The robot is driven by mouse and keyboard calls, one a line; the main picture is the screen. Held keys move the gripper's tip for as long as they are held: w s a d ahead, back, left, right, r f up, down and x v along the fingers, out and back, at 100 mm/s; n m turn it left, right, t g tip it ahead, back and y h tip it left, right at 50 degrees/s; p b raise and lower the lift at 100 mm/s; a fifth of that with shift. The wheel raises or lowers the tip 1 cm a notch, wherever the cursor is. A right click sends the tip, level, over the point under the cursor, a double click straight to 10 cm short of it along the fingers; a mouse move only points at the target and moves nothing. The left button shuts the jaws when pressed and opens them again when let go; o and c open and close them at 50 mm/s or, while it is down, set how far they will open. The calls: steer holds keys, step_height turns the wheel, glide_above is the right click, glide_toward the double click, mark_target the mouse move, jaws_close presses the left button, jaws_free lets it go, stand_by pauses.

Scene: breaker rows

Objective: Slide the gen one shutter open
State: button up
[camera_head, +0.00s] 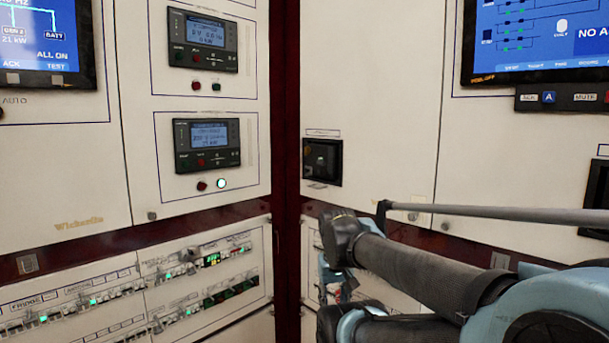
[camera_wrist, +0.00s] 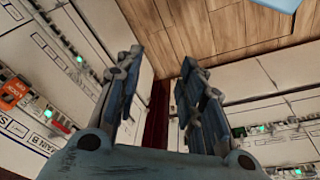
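No label that I can read marks the gen one shutter, so I cannot tell which part it is. Breaker rows (camera_head: 150,285) with small green lights run along the lower left panel in the head view. Breaker rows (camera_wrist: 70,55) also show along the left of the wrist view. My gripper (camera_wrist: 161,60) has its two fingers spread, with nothing between them. In the head view my gripper (camera_head: 330,277) is near the corner between the panels, partly hidden behind my own arm, which also covers part of the right lower panel.
Two small controllers (camera_head: 207,145) (camera_head: 203,41) with buttons sit on the upper left panel. A black recessed fitting (camera_head: 322,162) is on the right panel. Large screens (camera_head: 45,40) (camera_head: 540,40) flank these. An orange-red block (camera_wrist: 12,92) is at the wrist view's left. Wooden floor (camera_wrist: 220,35) looks clear.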

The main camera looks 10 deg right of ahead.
steer(key=w+d+r+m+h, duration=0.3)
steer(key=w+d+r+h, duration=0.1)
steer(key=w+r, duration=0.4)
steer(key=m+t+h, duration=0.8)
steer(key=m+h, duration=0.2)
glide_toward(304, 171)
steer(key=x, duration=0.9)
jaws_close()
